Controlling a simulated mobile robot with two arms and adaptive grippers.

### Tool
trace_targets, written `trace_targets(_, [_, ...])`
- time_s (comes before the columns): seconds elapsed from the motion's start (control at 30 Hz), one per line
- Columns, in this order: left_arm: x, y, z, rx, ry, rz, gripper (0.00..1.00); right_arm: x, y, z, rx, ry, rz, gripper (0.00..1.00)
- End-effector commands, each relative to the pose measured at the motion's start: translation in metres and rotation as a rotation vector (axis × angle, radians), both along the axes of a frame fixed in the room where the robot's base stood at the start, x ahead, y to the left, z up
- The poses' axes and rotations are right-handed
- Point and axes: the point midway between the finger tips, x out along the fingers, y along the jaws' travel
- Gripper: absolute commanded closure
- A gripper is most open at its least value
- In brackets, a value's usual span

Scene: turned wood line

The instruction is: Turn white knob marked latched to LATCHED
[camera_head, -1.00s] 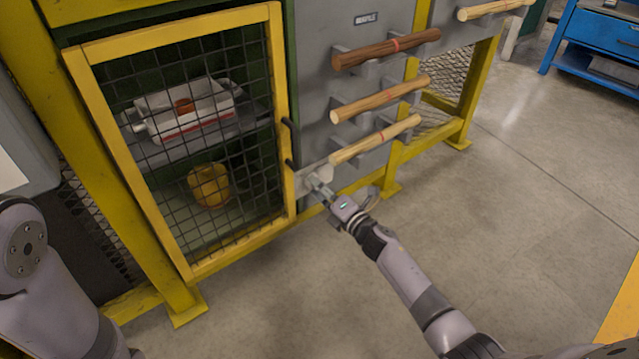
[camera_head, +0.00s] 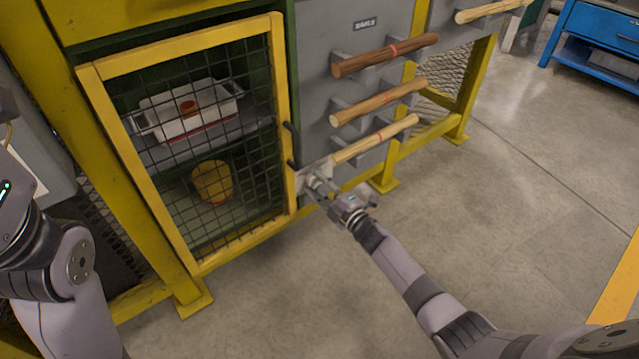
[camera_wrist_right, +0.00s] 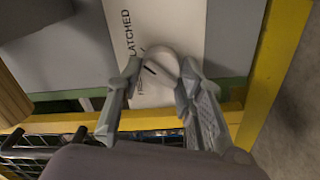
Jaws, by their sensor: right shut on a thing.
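The white knob (camera_wrist_right: 160,66) is round with a dark slanted line, and sits on a white plate (camera_wrist_right: 178,22) printed LATCHED. My right gripper (camera_wrist_right: 162,72) has one finger on each side of the knob and is shut on it. The line does not clearly meet the word LATCHED; a second mark beside the knob is too small to read. In the head view, my right gripper (camera_head: 318,186) is at the plate by the cage door's lower right corner and largely hides the knob. My left gripper is out of view; only its arm shows at the left.
A yellow-framed mesh door (camera_head: 190,255) stands left of the knob, with a white tray (camera_head: 212,112) and a yellow container (camera_head: 212,182) behind it. Several wooden rods (camera_head: 385,55) stick out above right.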

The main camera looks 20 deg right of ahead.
Motion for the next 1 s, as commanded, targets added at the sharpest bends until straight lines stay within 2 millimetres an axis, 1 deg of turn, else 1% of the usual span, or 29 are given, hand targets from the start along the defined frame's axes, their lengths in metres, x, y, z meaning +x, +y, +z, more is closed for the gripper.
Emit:
trace_targets(0.57, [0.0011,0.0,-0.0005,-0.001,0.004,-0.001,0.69,0.0,-0.0003,-0.0007,0.029,0.012,-0.001,0.94])
trace_targets(0.6, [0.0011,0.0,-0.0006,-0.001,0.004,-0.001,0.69,0.0,-0.0003,-0.0007,0.029,0.012,-0.001,0.64])
trace_targets(0.87, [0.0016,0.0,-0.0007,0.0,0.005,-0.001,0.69,0.0001,-0.0001,-0.0005,0.027,0.011,-0.001,0.46])
trace_targets(1.0, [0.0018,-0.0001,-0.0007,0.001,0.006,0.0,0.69,0.0,-0.0001,-0.0003,0.027,0.01,0.0,0.46])
